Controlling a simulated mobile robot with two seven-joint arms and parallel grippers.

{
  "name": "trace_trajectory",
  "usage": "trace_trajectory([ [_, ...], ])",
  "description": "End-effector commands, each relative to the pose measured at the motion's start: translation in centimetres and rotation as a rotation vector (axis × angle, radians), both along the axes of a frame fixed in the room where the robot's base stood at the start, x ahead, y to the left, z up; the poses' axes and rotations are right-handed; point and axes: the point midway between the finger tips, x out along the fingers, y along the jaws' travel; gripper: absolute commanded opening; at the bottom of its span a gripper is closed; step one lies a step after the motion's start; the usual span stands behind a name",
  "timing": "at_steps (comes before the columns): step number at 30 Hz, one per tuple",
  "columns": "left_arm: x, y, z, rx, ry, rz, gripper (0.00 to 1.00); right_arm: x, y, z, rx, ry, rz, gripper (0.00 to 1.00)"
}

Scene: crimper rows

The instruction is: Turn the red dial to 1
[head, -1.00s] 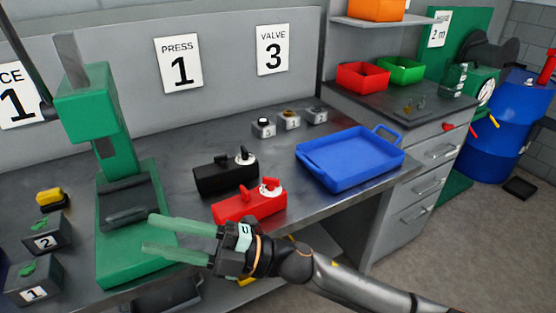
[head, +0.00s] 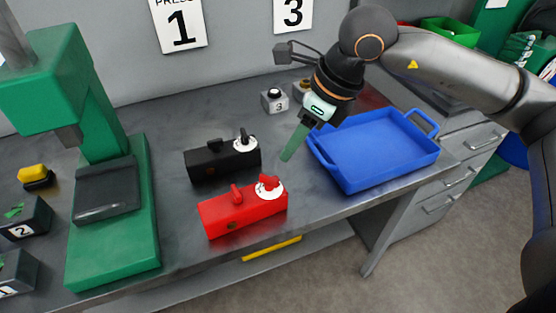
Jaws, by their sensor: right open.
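A red box (head: 240,212) lies near the front edge of the bench. On its right end is a red dial (head: 269,182) on a white disc whose markings are too small to read. My left gripper is not in view.
A blue tray (head: 374,186) is right of my gripper. A green press (head: 110,255) stands left. The bench's front edge is close.

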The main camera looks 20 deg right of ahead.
Motion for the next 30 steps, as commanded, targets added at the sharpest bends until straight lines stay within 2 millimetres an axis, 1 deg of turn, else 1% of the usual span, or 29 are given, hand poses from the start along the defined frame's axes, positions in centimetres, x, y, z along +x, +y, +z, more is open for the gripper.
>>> trace_trajectory([
  [2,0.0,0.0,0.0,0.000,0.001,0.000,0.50,0.2,-0.4,0.0,-0.017,-0.010,-0.008,0.45],
  [5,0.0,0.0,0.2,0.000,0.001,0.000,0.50,0.4,-0.2,-0.8,-0.020,-0.007,-0.009,0.45],
  [8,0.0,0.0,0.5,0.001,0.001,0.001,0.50,0.8,0.3,-2.4,-0.017,-0.005,-0.006,0.45],
  [15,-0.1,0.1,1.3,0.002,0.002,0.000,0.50,2.1,1.8,-6.9,-0.017,-0.004,-0.006,0.45],
  [21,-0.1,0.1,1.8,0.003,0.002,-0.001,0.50,3.0,2.6,-9.8,-0.013,-0.006,-0.009,0.45],
  [25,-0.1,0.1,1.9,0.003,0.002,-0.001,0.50,3.3,2.9,-10.9,-0.013,-0.008,-0.008,0.45],
  [30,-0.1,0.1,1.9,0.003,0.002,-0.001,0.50,3.5,3.0,-11.4,-0.013,-0.008,-0.008,0.45],
])
